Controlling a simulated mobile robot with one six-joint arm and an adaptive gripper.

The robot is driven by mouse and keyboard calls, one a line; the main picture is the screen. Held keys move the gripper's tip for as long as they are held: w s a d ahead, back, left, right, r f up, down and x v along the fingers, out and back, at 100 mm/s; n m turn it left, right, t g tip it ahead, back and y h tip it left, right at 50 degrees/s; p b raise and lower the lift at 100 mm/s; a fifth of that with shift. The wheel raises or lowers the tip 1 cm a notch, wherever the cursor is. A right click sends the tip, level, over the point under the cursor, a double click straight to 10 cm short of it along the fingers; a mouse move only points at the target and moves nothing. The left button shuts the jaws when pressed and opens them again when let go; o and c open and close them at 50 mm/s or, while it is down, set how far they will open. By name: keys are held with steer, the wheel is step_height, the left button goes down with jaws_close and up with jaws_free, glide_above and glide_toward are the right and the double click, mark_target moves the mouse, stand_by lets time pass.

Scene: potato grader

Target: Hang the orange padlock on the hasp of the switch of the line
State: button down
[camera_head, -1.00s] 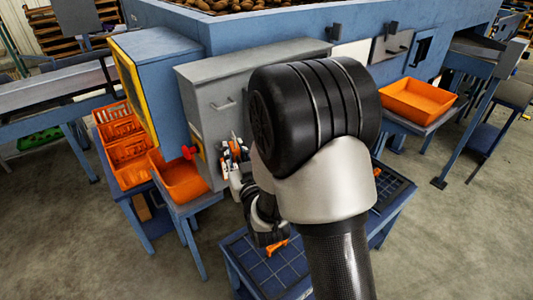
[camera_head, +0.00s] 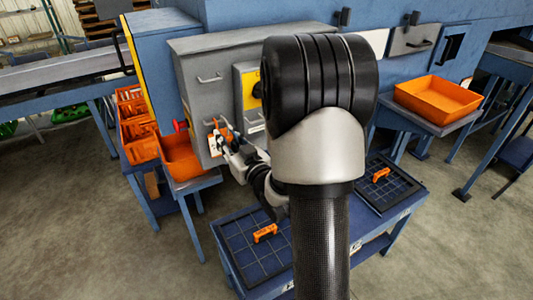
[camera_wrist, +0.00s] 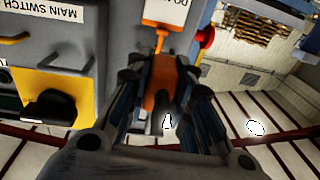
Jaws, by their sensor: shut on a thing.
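My gripper (camera_head: 221,141) is beside the front of the grey cabinet, left of and below the main switch. In the wrist view its fingers (camera_wrist: 160,82) are shut on an orange thing, seemingly the padlock (camera_wrist: 160,76), partly hidden between them. A tag with an orange edge (camera_wrist: 164,14) shows just beyond it, its lettering cut off. I cannot make out the hasp.
A red button (camera_head: 180,126) sticks out at the grey cabinet's (camera_head: 205,60) left side. An orange bin (camera_head: 181,160) stands below it. A low blue table (camera_head: 225,235) carries gridded mats with orange handle-shaped pieces (camera_head: 265,233). Another orange bin (camera_head: 437,98) is at right.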

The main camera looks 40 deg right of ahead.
steer(key=m+h+b, duration=0.1)
steer(key=h+b, duration=0.1)
glide_toward(252, 130)
steer(key=shift+g, duration=0.3)
steer(key=shift+w+d+r+p, duration=0.35)
steer(key=shift+w+p, duration=0.1)
steer(key=shift+w, duration=0.6)
steer(key=shift+w+d+r+p, duration=0.25)
steer(key=shift+w+r+p, duration=0.2)
steer(key=shift+w, duration=0.6)
steer(key=shift+w+d+r+p, duration=0.3)
steer(key=shift+w+p, duration=0.15)
steer(key=shift+w, duration=0.55)
steer(key=shift+s+f+b, duration=0.1)
steer(key=shift+f+b, duration=0.65)
steer(key=shift+b, duration=0.2)
steer(key=c, duration=1.3)
jaws_free()
